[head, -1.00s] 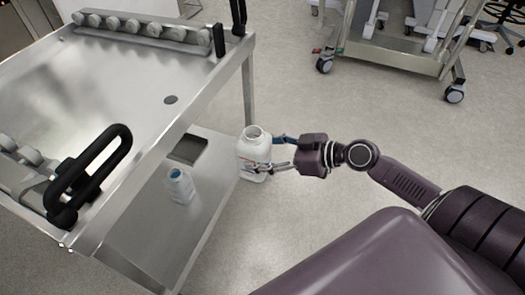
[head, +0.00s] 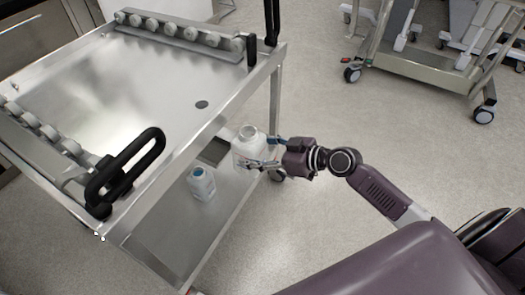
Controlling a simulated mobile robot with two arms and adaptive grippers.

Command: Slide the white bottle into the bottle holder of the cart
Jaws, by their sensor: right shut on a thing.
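The white bottle (head: 247,148) is upright, with its open neck facing up. My right gripper (head: 262,153) is shut on it from the right side. The bottle is by the right edge of the steel cart (head: 165,175), and in the picture it overlaps the cart's lower shelf. A dark rectangular opening (head: 215,151) on the cart shows just left of the bottle and is partly covered by it; I cannot tell whether this is the bottle holder. My left gripper is out of view.
A second white bottle with a blue opening (head: 201,184) stands on the lower shelf (head: 175,235). A black handle (head: 125,172) sticks out at the cart's near corner. Rollers line the cart top. Another wheeled cart (head: 425,60) stands at the back right. The floor between is clear.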

